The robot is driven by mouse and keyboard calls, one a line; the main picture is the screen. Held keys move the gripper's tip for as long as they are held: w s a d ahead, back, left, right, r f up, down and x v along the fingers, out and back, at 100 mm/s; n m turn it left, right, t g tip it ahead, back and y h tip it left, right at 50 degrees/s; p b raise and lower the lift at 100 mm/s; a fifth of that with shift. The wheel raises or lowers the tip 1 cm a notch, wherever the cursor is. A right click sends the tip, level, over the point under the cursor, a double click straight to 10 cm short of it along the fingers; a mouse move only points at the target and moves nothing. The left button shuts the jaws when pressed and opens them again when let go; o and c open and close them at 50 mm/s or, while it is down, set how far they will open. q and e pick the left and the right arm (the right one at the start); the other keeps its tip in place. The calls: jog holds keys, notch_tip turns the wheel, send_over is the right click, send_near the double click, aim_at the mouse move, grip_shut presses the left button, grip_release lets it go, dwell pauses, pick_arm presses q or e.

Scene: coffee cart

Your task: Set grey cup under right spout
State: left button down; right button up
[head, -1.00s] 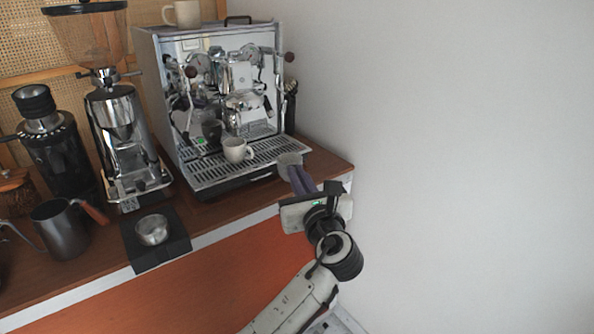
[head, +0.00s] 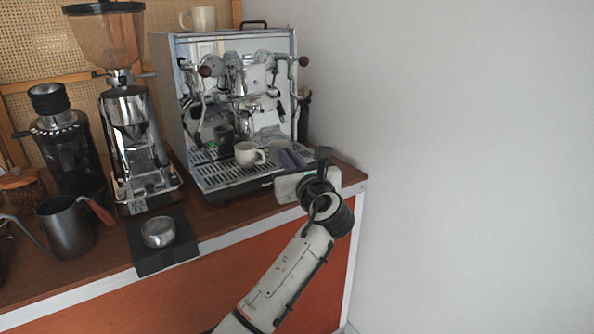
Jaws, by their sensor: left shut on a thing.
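The grey cup (head: 278,147) is at the right part of the espresso machine's drip tray (head: 228,178), mostly hidden by my gripper's fingers. My left gripper (head: 288,157) is shut on it, reaching in from the front right. I cannot tell whether the cup touches the tray. The espresso machine (head: 182,110) has its group and spouts above the tray; the spouts are small and hard to make out. A cream cup (head: 247,154) stands upright on the tray, just left of the grey cup. My right gripper is not in view.
Another cream cup (head: 199,18) sits on top of the machine. A tall grinder (head: 132,140), a grey kettle (head: 66,228) and a black stand with a metal cup (head: 160,255) are to the left. A white wall (head: 460,150) is at the right.

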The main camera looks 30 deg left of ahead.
aim_at(277, 161)
pick_arm(q)
jog(key=shift+w+a+f+p, duration=0.1)
jog(key=shift+w+a+p, duration=0.25)
jog(key=shift+a, duration=0.55)
jog(key=shift+w+a+p, duration=0.35)
jog(key=shift+w+a, duration=0.05)
jog(key=shift+a, duration=0.5)
jog(key=shift+w+a+f+p, duration=0.1)
jog(key=shift+w+a+p, duration=0.25)
jog(key=shift+a, duration=0.55)
jog(key=shift+d+f, duration=0.15)
jog(key=c, duration=1.8)
grip_release()
jog(key=shift+c, duration=0.2)
jog(key=shift+f, duration=0.1)
